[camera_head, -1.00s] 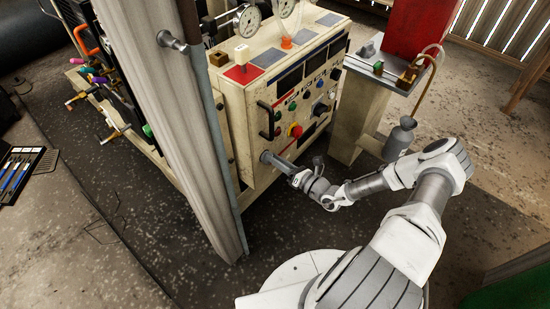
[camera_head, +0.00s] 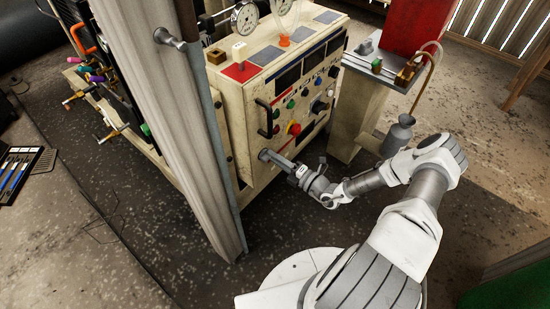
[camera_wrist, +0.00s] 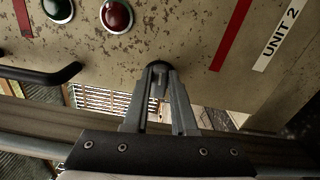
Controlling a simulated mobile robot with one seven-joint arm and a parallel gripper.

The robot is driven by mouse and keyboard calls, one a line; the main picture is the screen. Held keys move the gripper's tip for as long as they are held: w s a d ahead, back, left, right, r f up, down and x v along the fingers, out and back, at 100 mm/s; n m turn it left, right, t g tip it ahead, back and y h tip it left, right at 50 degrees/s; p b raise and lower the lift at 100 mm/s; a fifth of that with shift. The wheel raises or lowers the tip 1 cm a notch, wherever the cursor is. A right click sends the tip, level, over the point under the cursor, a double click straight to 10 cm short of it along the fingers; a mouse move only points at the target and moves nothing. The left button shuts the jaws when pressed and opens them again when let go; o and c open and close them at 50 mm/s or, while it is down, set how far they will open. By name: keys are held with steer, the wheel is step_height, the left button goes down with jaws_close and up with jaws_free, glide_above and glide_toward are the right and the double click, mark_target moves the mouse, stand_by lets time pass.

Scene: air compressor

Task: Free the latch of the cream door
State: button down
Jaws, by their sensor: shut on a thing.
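The cream door (camera_head: 240,150) is the worn front of the cabinet; its cream face also fills the top of the wrist view (camera_wrist: 185,35). A small dark round latch knob (camera_wrist: 158,65) sits low on this face, mostly covered by my fingers. My gripper (camera_head: 270,157) reaches the lower left of the face from the right. In the wrist view my gripper (camera_wrist: 159,76) has its fingertips closed together on the knob. The door looks flush with the cabinet; no gap is clear.
A black bar handle (camera_head: 265,118) and a red knob (camera_head: 294,129) are just above my gripper. A wooden post (camera_head: 165,120) stands close on the left. A side stand (camera_head: 358,110) with a grey bottle (camera_head: 399,135) is on the right.

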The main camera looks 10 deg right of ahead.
steer(key=shift+f+m, duration=0.1)
steer(key=shift+m, duration=0.5)
steer(key=c, duration=0.7)
jaws_free()
steer(key=p+v, duration=0.2)
steer(key=v, duration=1.5)
steer(key=shift+s+d+p, duration=0.1)
steer(key=shift+s+p, duration=0.05)
steer(key=shift+p, duration=0.25)
